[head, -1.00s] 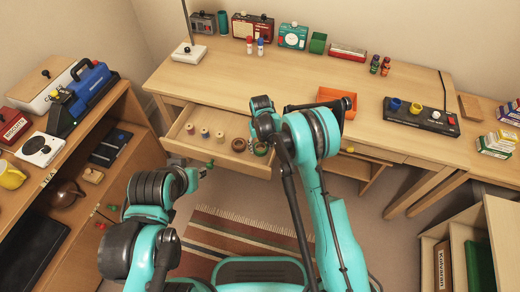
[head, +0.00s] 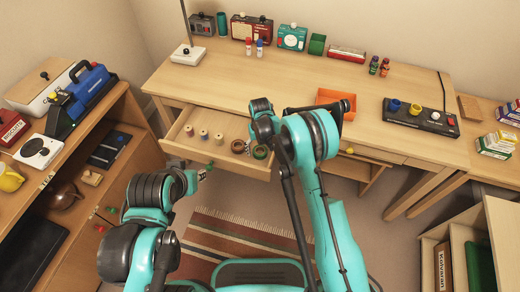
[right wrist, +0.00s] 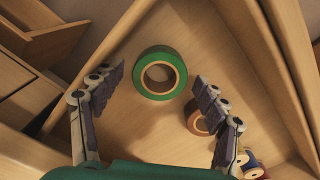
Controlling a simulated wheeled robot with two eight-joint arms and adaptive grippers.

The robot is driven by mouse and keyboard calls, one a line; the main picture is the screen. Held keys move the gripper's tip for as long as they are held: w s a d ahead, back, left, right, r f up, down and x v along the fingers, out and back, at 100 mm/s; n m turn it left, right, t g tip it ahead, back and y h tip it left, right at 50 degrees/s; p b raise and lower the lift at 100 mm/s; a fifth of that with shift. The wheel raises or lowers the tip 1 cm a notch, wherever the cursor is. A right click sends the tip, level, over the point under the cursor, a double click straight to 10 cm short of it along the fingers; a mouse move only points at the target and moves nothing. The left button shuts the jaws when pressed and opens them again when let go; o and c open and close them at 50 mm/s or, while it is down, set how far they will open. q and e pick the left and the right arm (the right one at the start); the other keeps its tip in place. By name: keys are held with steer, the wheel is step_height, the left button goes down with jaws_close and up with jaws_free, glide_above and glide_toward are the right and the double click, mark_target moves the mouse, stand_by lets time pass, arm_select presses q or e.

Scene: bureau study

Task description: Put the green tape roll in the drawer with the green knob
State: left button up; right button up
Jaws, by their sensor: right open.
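The green tape roll (right wrist: 161,73) lies flat on the floor of the open drawer (head: 238,168), near a corner. It also shows in the head view (head: 261,152), partly covered by my right arm. My right gripper (right wrist: 158,78) is open above the drawer, with its fingers on either side of the roll and no clear contact. The green knob (head: 210,164) is on the front of this drawer. My left gripper (head: 203,172) is close to the knob; whether it touches it or how its fingers stand is too small to tell.
A brown tape roll (right wrist: 197,117) lies beside the right finger, and several spools (head: 204,134) stand in the same drawer. An orange tray (head: 336,98) and a black switch box (head: 420,118) are on the desk (head: 225,85). A shelf unit (head: 130,175) stands at the left.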

steer(key=s+d+r+t+p, duration=0.1)
steer(key=s+d+r+p, duration=0.15)
steer(key=r, duration=0.95)
steer(key=s+d+r+t+p, duration=0.1)
steer(key=d+r, duration=0.2)
steer(key=r, duration=0.9)
steer(key=s+d+r+m+t, duration=0.2)
steer(key=s+d+r, duration=0.3)
steer(key=s+r, duration=0.3)
steer(key=s+d+r+m+t, duration=0.1)
steer(key=s+d+t, duration=0.2)
steer(key=s+d, duration=0.4)
steer(key=s, duration=0.9)
steer(key=shift+s, duration=0.3)
